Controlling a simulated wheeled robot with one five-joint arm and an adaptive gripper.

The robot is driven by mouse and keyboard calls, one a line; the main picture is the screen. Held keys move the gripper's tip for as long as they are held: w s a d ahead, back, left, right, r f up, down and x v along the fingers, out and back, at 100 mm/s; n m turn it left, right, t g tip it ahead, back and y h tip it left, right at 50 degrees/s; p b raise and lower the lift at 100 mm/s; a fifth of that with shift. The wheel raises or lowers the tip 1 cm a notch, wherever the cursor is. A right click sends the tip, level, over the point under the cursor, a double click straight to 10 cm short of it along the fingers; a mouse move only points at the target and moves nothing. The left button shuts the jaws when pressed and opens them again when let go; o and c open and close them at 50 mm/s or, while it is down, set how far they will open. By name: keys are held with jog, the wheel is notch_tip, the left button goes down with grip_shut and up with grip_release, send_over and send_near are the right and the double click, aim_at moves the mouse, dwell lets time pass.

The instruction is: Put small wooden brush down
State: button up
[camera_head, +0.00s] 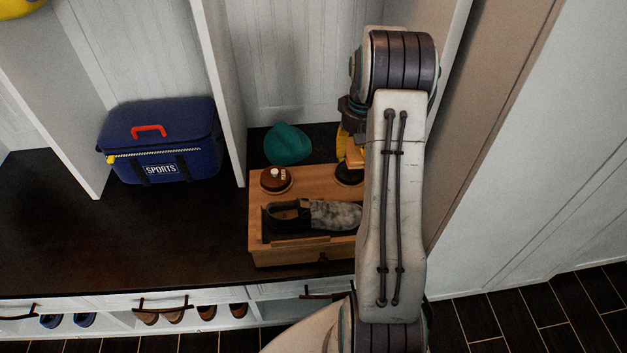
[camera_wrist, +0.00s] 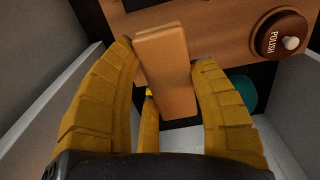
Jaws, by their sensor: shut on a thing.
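The small wooden brush (camera_wrist: 166,72) shows in the wrist view as a plain, light-brown wooden block between the yellow fingers. My gripper (camera_wrist: 165,66) is shut on it. The brush's bristles are not visible. In the head view my gripper (camera_head: 352,152) is mostly hidden behind my arm, above the back right of a wooden shoe-care box (camera_head: 258,225). The box also shows under the brush in the wrist view (camera_wrist: 215,25). I cannot tell whether the brush touches it.
A round polish tin (camera_head: 276,180) sits on the box top, and a dark shoe (camera_head: 318,215) lies in its front recess. A teal cap (camera_head: 288,145) is behind the box. A blue sports bag (camera_head: 160,145) stands left, past a white divider (camera_head: 220,90). The bench between is clear.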

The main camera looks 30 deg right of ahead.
jog(key=shift+d+f, duration=0.1)
jog(key=shift+f, duration=0.15)
jog(key=w+a+f+b, duration=0.1)
jog(key=w+a+f, duration=0.3)
jog(key=w, duration=0.1)
jog(key=w+a+f+b, duration=0.1)
jog(key=w+a+f, duration=0.1)
jog(key=w+a, duration=0.1)
jog(key=shift+w+f+b, duration=0.2)
jog(key=shift+b, duration=0.1)
jog(key=shift+f+b, duration=1)
jog(key=shift+f, duration=1.05)
jog(key=shift+f, duration=0.15)
jog(key=o, duration=1.1)
